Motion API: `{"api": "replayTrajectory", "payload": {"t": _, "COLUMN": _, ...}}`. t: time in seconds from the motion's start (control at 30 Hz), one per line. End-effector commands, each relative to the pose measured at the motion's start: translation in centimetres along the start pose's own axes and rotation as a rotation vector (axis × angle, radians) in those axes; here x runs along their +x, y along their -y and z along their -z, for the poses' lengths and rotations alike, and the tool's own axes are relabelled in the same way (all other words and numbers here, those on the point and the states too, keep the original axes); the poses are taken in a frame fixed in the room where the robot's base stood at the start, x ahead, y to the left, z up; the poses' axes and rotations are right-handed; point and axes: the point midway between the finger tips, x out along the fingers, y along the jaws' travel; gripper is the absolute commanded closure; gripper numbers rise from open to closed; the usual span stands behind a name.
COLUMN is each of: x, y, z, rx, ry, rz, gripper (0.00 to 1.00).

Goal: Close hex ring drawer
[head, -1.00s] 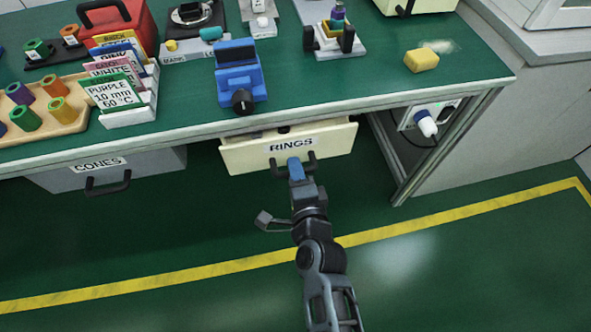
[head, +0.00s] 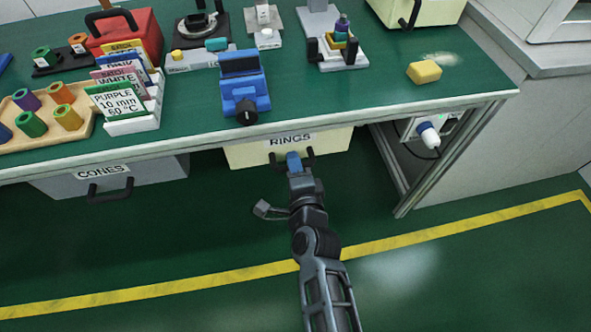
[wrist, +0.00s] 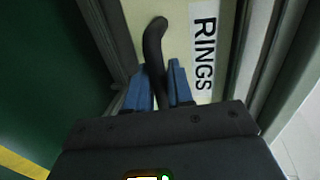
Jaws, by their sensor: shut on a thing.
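The cream drawer labelled RINGS (head: 240,156) sits under the green bench top, its front just below the bench edge in the head view. No open interior shows above its front now. Its dark handle (wrist: 154,42) runs between the blue fingers in the wrist view. My gripper (head: 293,160) is shut on this handle, in front of the drawer. The RINGS label (wrist: 204,50) is to the right of the handle in the wrist view. The rings themselves are not visible in the drawer.
A grey CONES drawer (head: 70,186) with a dark handle hangs to the left. The bench (head: 340,100) carries a blue vise (head: 243,85), a yellow block (head: 424,72) and batch cards (head: 120,100). A bench leg (head: 440,165) stands at right. The floor in front is clear.

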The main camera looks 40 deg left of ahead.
Motion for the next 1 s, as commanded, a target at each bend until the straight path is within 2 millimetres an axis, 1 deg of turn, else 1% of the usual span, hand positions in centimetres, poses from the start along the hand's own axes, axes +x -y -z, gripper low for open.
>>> {"api": "replayTrajectory", "payload": {"t": 0.17, "x": 0.2, "y": 0.1, "z": 0.1, "rx": 0.000, "ry": 0.000, "rz": 0.001, "gripper": 1.00}}
{"api": "replayTrajectory", "payload": {"t": 0.2, "x": 0.2, "y": 0.1, "z": 0.1, "rx": 0.000, "ry": 0.000, "rz": 0.001, "gripper": 0.74}}
{"api": "replayTrajectory", "payload": {"t": 0.33, "x": 0.1, "y": 0.1, "z": 0.1, "rx": 0.000, "ry": 0.000, "rz": 0.001, "gripper": 0.62}}
{"api": "replayTrajectory", "payload": {"t": 0.57, "x": 0.1, "y": 0.1, "z": 0.0, "rx": 0.000, "ry": 0.000, "rz": 0.001, "gripper": 0.61}}
{"api": "replayTrajectory", "payload": {"t": 0.67, "x": -0.4, "y": 0.1, "z": 0.0, "rx": 0.000, "ry": 0.000, "rz": 0.001, "gripper": 0.61}}
{"api": "replayTrajectory", "payload": {"t": 0.77, "x": -1.6, "y": 0.2, "z": 0.0, "rx": 0.000, "ry": 0.000, "rz": 0.000, "gripper": 0.61}}
{"api": "replayTrajectory", "payload": {"t": 1.0, "x": -5.3, "y": 0.2, "z": 0.1, "rx": 0.000, "ry": 0.000, "rz": 0.000, "gripper": 0.61}}
